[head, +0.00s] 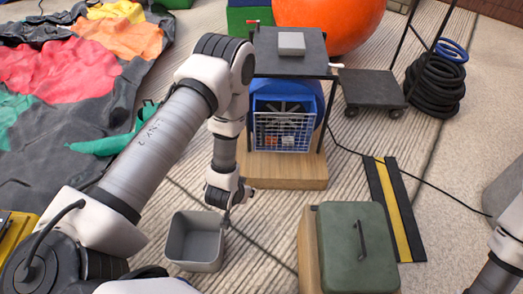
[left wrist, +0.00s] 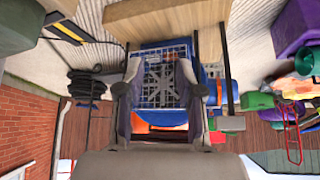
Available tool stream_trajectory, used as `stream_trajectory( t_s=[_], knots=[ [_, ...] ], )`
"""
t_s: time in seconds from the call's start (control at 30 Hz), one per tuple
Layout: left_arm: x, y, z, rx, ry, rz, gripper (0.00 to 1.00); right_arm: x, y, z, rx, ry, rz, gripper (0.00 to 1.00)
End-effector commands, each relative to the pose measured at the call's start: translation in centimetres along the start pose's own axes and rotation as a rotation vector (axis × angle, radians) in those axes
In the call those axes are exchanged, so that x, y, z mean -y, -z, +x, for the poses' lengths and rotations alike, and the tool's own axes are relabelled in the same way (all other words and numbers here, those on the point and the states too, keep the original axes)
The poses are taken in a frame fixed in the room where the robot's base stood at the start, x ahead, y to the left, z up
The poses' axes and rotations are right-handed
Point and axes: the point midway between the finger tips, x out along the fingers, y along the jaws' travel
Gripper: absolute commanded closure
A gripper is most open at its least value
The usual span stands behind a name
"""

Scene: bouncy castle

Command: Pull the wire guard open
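The white wire guard (head: 281,132) stands upright across the front of the blue blower (head: 287,94), under a dark stand. In the left wrist view, which looks upside down, the guard (left wrist: 163,56) shows between my fingers, with the dark fan behind its wires. My left gripper (head: 231,207) is low in front of the blower, to the left of and nearer than the guard. In the left wrist view my left gripper (left wrist: 163,85) has its fingers spread with nothing held. It looks apart from the guard. Part of my right arm shows at the lower right; its gripper is out of frame.
The blower sits on a wooden base (head: 270,170). A grey open bin (head: 195,243) stands below my left gripper. A green lidded case (head: 355,245) is at front right. A black-yellow strip (head: 393,205), a cable and a black hose coil (head: 436,85) lie to the right.

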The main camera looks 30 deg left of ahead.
Motion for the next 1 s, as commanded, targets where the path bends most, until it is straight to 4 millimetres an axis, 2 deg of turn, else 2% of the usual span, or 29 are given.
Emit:
stream_trajectory(
  t_s=[0.03,0.1,0.3,0.4,0.5,0.57,0.77,1.0],
  knots=[
    [0.2,-0.3,5.2,-0.082,0.008,-0.009,0.63,0.0,0.0,5.1,0.0,0.0,0.0,0.57],
    [0.7,1.6,9.1,-0.203,0.021,-0.021,0.63,-0.1,0.0,8.4,0.0,0.0,0.001,0.57],
    [2.4,7.0,17.9,-0.548,0.063,-0.05,0.63,-0.1,0.0,18.0,0.0,0.0,0.0,0.57],
    [3.4,9.4,20.9,-0.712,0.088,-0.063,0.63,-0.2,0.0,22.4,0.0,0.0,0.0,0.57],
    [4.2,11.5,22.4,-0.844,0.109,-0.072,0.63,-0.2,0.0,25.4,0.0,0.0,0.0,0.57],
    [4.6,12.4,22.8,-0.9,0.118,-0.075,0.63,-0.2,0.0,26.4,0.0,0.0,0.0,0.57],
    [5.2,14.4,23.0,-0.969,0.131,-0.081,0.63,-0.2,0.1,27.4,-0.002,0.0,0.0,0.57],
    [5.9,17.9,25.6,-0.969,0.13,-0.081,0.63,-0.3,0.2,29.8,-0.004,-0.001,0.005,0.57]
  ],
)
